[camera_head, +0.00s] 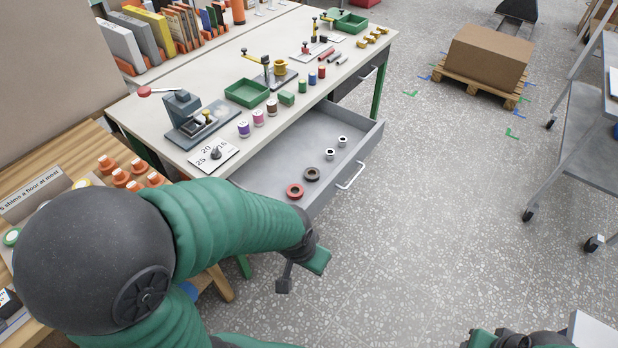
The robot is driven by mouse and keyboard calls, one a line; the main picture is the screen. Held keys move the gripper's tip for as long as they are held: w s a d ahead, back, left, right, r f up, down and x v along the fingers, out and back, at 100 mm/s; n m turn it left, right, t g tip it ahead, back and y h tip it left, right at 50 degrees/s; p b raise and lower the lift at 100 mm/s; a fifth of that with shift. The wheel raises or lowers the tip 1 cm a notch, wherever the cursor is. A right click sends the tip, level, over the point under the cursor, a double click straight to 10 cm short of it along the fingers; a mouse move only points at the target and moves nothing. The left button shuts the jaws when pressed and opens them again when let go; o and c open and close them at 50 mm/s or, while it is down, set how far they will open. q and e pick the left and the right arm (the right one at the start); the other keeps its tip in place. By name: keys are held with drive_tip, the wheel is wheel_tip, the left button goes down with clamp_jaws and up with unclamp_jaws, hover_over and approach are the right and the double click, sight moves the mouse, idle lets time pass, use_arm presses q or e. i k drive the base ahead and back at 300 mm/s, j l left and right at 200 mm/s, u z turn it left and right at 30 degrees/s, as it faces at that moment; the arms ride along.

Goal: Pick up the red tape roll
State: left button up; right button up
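The red tape roll (295,190) lies flat near the front left end of the open grey drawer (262,158). A dark brown tape roll (312,173) lies just behind it, apart from it. My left gripper (300,275) hangs over the floor in front of the drawer, below the red roll in the picture and not touching it. Its finger parts are small and seen at an angle, so I cannot tell how far apart they are. Part of my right arm's hand end (515,340) shows at the bottom right edge; its fingers are cut off.
Two small white-and-black rolls (330,154) lie farther back in the drawer. The drawer handle (351,176) sticks out in front. The workbench top (150,128) above holds a press, spools and a green tray (247,92).

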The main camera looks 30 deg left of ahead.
sight(295, 187)
drive_tip(key=i+j+u, duration=0.1)
drive_tip(key=i+u, duration=0.2)
drive_tip(key=i, duration=0.25)
drive_tip(key=i+u, duration=0.3)
drive_tip(key=i, duration=0.3)
drive_tip(key=u, duration=2.05)
